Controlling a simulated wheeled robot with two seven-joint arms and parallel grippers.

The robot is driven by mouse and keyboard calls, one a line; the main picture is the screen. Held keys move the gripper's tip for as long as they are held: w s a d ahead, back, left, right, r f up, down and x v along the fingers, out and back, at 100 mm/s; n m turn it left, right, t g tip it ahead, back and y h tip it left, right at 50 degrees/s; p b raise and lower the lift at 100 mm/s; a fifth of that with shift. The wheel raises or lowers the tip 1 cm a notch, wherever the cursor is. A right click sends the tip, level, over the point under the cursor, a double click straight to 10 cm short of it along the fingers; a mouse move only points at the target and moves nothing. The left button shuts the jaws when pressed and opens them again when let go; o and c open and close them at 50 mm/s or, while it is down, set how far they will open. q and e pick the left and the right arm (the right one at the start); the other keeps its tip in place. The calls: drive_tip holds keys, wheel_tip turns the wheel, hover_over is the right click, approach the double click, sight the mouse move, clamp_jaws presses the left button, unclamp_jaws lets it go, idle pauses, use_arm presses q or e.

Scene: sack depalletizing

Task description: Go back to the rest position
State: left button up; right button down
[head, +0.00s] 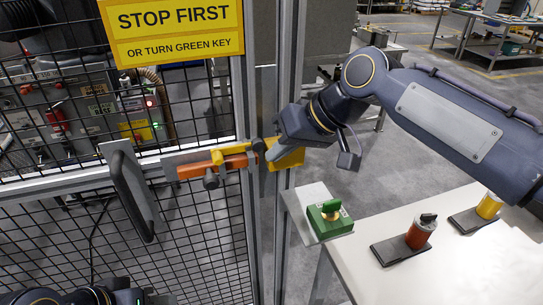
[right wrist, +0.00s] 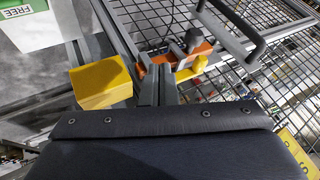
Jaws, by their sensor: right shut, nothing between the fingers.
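My right gripper (head: 272,154) is shut and empty at the fence-door latch. The latch has an orange bar (head: 218,166) and yellow parts (head: 288,158). In the right wrist view, the grey fingers (right wrist: 157,88) stand between a yellow block (right wrist: 101,84) and the orange piece (right wrist: 160,77). I cannot tell whether the fingers touch the latch. Dark links of my left arm show at the lower left of the head view; the left gripper is not visible.
A door handle (head: 132,192) projects from the mesh. A green key block (head: 330,217) sits on a plate beside the post. A white table (head: 460,265) holds a red key unit (head: 420,232) and a yellow one (head: 489,206). A yellow sign (head: 172,30) hangs above.

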drive_tip(key=shift+d, duration=0.1)
drive_tip(key=s+d+f+m+t+h, duration=0.1)
drive_tip(key=s+d+f+m, duration=0.1)
drive_tip(key=s+d+f, duration=0.45)
drive_tip(key=s+d+f+m+t+h, duration=0.15)
drive_tip(key=s+d, duration=0.25)
drive_tip(key=d, duration=0.5)
drive_tip(key=s+d+f+m, duration=0.3)
drive_tip(key=s+f, duration=0.6)
drive_tip(key=shift+s+d+f+h, duration=0.2)
drive_tip(key=shift+s+d+h, duration=0.2)
drive_tip(key=shift+h, duration=0.05)
